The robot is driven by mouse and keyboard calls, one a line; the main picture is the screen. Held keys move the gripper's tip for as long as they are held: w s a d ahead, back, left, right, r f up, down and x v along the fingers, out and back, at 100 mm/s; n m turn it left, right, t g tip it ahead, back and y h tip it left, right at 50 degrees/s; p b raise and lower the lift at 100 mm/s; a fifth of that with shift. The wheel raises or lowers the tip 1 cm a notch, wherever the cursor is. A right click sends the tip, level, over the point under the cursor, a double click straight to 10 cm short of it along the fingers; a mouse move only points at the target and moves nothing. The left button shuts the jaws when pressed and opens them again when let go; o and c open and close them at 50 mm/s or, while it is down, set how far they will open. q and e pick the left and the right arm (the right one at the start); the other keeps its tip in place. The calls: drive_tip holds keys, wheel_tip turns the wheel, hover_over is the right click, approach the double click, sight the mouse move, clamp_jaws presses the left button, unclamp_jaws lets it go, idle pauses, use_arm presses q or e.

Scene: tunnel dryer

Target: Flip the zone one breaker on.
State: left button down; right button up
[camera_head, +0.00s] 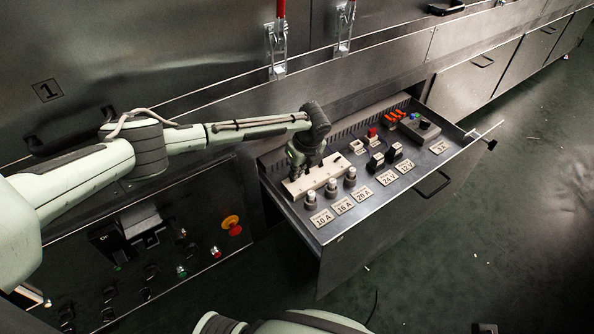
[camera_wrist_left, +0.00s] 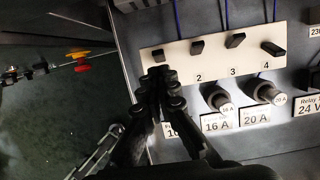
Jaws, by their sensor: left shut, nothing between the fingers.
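The breaker strip (camera_head: 324,174) is a pale bar in the open drawer, and it also fills the upper middle of the left wrist view (camera_wrist_left: 216,62). It carries a row of black toggles over numbers 2, 3 and 4. The leftmost toggle (camera_wrist_left: 157,55) is the zone one breaker; its number is hidden behind my fingers. The toggle over 4 (camera_wrist_left: 271,48) sits differently from the others. My left gripper (camera_head: 298,165) is shut and empty, its fingertips (camera_wrist_left: 161,76) just below the zone one toggle. I cannot tell whether they touch it. My right gripper is out of view.
Fuse holders (camera_head: 331,188) with 10 A, 16 A and 20 A labels stand in front of the strip. The drawer (camera_head: 375,205) also holds relays, a red button (camera_head: 372,132) and orange connectors (camera_head: 395,116). A control panel with a red emergency stop (camera_head: 232,222) lies left of it.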

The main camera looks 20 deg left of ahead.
use_arm(q)
drive_tip(key=v, duration=1.2)
idle(0.3)
